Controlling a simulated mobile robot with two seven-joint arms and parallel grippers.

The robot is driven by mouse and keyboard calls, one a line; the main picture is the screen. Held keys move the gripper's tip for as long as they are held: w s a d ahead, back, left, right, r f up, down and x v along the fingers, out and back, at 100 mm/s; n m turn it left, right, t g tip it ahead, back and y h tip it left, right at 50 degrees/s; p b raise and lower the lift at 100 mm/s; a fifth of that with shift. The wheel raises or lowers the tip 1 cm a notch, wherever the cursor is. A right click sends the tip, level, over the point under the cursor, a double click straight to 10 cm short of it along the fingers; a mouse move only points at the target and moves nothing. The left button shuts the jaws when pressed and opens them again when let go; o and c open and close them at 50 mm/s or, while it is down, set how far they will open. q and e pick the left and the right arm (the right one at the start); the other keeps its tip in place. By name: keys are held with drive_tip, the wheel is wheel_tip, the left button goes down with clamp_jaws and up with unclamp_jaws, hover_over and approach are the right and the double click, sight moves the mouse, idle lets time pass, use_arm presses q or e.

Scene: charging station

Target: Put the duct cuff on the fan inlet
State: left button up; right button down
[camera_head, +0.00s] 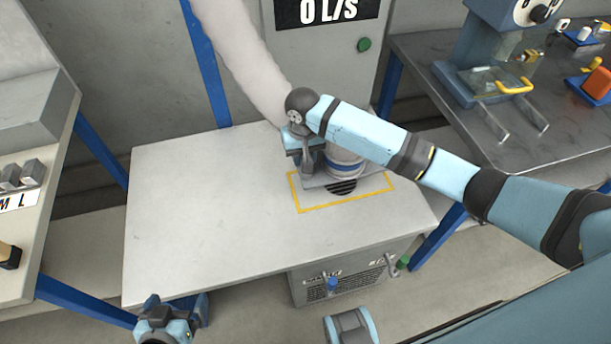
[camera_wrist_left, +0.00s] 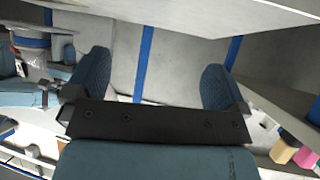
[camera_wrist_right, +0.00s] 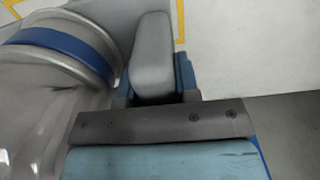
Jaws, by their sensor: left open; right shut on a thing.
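The duct cuff (camera_head: 346,168), a pale cylinder with a blue band, stands at the fan inlet (camera_head: 342,187), whose dark slotted grille shows in front of it. Whether the cuff is fully seated is hidden by my arm. In the right wrist view the blue-banded cuff (camera_wrist_right: 75,50) fills the left side. My right gripper (camera_head: 303,158) is shut on the grey tab (camera_wrist_right: 152,65) beside the cuff. My left gripper (camera_head: 174,304) is open and empty at the table's front edge. Its spread fingers show in the left wrist view (camera_wrist_left: 155,80).
The pale duct hose (camera_head: 240,50) rises behind the table (camera_head: 190,210). A yellow outline (camera_head: 340,205) surrounds the inlet. A display (camera_head: 328,11) reads 0 L/S. A fan box (camera_head: 350,280) sits under the table. The left tabletop is clear. A grey bench (camera_head: 430,70) stands right.

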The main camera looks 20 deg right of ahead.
wheel_tip(320, 180, down, 8)
drive_tip(key=shift+b, duration=0.7)
drive_tip(key=shift+r, duration=0.1)
drive_tip(key=c, duration=0.8)
unclamp_jaws()
drive_tip(key=shift+f, duration=0.2)
drive_tip(key=shift+c, duration=0.2)
drive_tip(key=shift+r, duration=0.1)
